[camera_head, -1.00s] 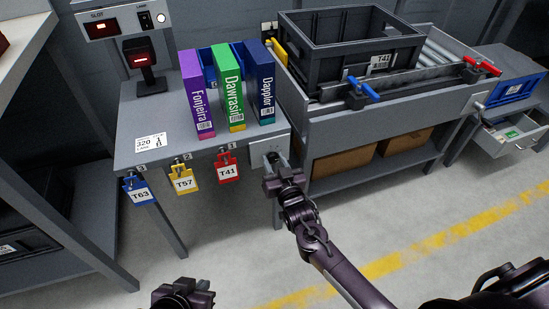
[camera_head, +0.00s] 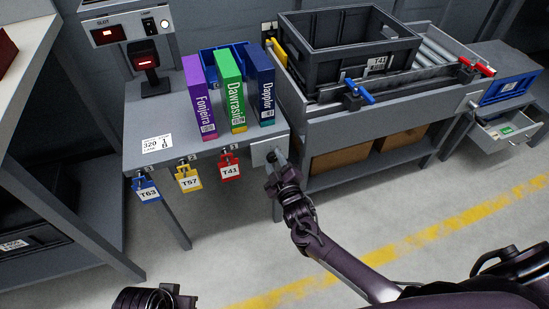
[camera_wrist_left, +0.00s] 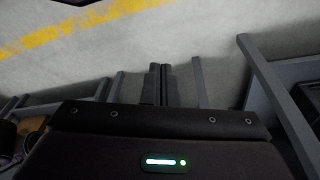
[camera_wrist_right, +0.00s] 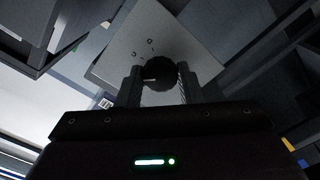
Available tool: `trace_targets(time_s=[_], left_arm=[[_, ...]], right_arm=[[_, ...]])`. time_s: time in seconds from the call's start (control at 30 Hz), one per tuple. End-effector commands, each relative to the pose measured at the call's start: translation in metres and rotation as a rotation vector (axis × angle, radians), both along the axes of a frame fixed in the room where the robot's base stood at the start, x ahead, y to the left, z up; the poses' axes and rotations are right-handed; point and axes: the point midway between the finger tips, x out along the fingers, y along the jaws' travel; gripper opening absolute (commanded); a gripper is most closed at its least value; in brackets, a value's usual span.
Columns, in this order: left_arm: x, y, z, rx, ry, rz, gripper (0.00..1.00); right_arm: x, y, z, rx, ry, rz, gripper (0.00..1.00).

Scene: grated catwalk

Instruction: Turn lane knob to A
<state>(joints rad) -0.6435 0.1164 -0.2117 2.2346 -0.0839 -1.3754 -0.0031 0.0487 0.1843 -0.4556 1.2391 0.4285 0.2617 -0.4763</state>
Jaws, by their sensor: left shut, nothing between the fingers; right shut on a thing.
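The lane knob (camera_wrist_right: 158,72) is a dark round knob on a pale grey plate (camera_wrist_right: 125,42), seen in the right wrist view. A short white mark shows on its left part. Small markings on the plate are too small to read. My right gripper (camera_wrist_right: 159,86) has one finger on each side of the knob and is shut on it. In the head view the plate (camera_head: 261,154) is at the bench's right front corner, and my right gripper (camera_head: 279,170) hides the knob. My left gripper (camera_wrist_left: 158,82) is shut and empty, low over the floor, away from the bench.
Purple, green and navy boxes (camera_head: 230,90) stand on the bench. Blue, yellow and red tags (camera_head: 188,179) hang from its front edge. A black crate (camera_head: 345,62) sits on the roller conveyor at right. An open drawer (camera_head: 507,139) is farther right. Floor in front is clear.

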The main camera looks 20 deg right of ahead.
Motion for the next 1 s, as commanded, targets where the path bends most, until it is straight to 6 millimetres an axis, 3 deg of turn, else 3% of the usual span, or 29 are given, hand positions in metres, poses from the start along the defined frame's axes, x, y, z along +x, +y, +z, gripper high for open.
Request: trace_targets(time_s=[0.43,0.7,1.0], left_arm=[[-0.010,0.019,0.012,0.051,0.103,0.039,0.00],[-0.005,0.020,-0.016,0.049,0.099,0.048,0.00],[-0.003,0.020,-0.031,0.047,0.095,0.054,0.00]], right_arm=[[0.000,0.000,0.002,-0.421,-0.014,0.001,0.11],[0.000,0.000,0.001,-0.625,-0.021,0.001,0.11],[0.000,0.000,0.000,-0.754,-0.026,0.001,0.11]])
